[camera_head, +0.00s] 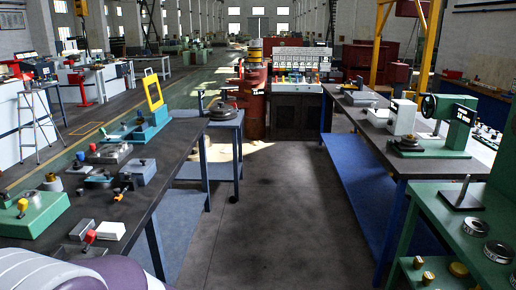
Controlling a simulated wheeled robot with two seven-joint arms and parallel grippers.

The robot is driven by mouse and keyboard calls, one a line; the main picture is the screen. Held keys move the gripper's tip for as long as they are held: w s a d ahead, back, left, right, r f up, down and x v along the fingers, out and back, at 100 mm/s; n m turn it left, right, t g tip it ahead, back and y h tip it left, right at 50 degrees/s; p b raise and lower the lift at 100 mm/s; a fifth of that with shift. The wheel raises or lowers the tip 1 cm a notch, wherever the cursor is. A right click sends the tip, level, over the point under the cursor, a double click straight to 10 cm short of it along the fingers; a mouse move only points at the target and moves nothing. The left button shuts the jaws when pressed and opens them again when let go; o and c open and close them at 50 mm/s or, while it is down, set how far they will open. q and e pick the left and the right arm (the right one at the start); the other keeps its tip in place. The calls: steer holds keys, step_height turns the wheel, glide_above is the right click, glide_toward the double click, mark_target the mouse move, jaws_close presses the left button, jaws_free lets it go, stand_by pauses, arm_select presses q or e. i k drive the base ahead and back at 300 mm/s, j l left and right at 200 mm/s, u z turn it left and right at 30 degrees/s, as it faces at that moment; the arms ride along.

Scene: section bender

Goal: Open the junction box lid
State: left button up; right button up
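No object is clearly recognizable as the junction box. Candidates on the left bench (190,165) are a small white box (110,231), a grey box (82,230) beside it, and a larger grey box (143,171) further back. All look closed from here, but they are too small for me to make out a lid. Neither of my grippers is in view. A rounded white and purple part at the bottom left, probably mine, covers the near edge of the left bench.
A green block (35,214) with knobs and a yellow frame (153,90) stand on the left bench. A clear floor aisle (265,220) runs between the benches. The right bench (385,140) carries a green machine (455,125). A red cabinet and control panel (298,75) stand ahead.

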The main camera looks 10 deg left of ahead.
mark_target(140, 167)
steer(key=i+u, duration=0.25)
steer(key=i, duration=0.35)
steer(key=i+u, duration=0.3)
steer(key=i, duration=0.3)
steer(key=i+l+u, duration=0.25)
steer(key=i, duration=0.35)
steer(key=i+u, duration=0.25)
steer(key=u, duration=0.2)
steer(key=i+u, duration=0.3)
steer(key=u, duration=0.2)
steer(key=i+l+u, duration=0.2)
steer(key=u, duration=0.25)
steer(key=i+l+u, duration=0.25)
steer(key=u, duration=0.2)
steer(key=i+l+u, duration=0.15)
steer(key=l+u, duration=0.15)
steer(key=u, duration=0.2)
